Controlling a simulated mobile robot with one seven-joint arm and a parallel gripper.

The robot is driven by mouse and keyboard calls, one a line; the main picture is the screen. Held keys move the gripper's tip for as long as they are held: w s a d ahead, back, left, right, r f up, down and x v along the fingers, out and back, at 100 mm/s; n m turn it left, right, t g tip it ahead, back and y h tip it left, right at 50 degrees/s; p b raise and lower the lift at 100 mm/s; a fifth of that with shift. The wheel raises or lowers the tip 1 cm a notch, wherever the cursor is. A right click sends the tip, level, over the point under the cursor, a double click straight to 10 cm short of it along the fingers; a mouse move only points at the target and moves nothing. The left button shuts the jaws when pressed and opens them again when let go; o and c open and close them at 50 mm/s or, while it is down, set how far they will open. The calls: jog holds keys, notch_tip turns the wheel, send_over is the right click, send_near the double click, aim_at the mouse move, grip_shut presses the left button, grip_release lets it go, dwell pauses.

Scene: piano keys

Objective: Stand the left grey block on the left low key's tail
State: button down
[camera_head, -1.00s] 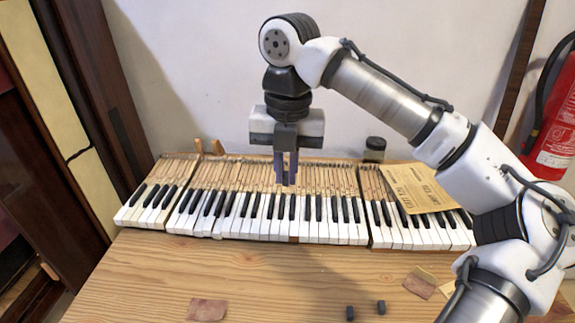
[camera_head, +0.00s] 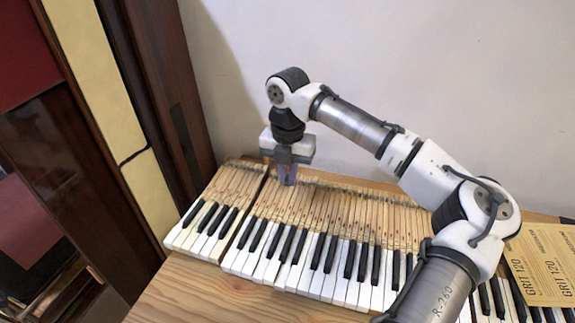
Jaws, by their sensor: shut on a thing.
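My gripper (camera_head: 287,180) points down over the key tails near the back of the keyboard, left of its middle. Its fingers are shut on a small grey block, which is mostly hidden between them and hard to make out. The fingertips are at or just above the wooden tails (camera_head: 327,203); I cannot tell whether the block touches them. The piano keys (camera_head: 300,275) have white and black fronts and bare wooden tails behind. I cannot tell for certain which key sits low.
A separate short section of keys (camera_head: 215,215) lies to the left, past a narrow gap. Yellow sandpaper sheets marked GRIT 120 (camera_head: 545,262) lie over keys at right. The wall rises close behind the tails. Bare wooden table (camera_head: 220,300) shows in front.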

jog(key=b, duration=0.5)
send_over(286, 205)
notch_tip(286, 205, down, 5)
jog(key=shift+r, duration=0.1)
jog(key=shift+f, duration=0.9)
jog(key=shift+p, duration=1.6)
dwell(1.1)
jog(key=shift+f, duration=0.35)
dwell(0.7)
jog(key=c, duration=1.8)
grip_release()
jog(key=shift+c, duration=0.2)
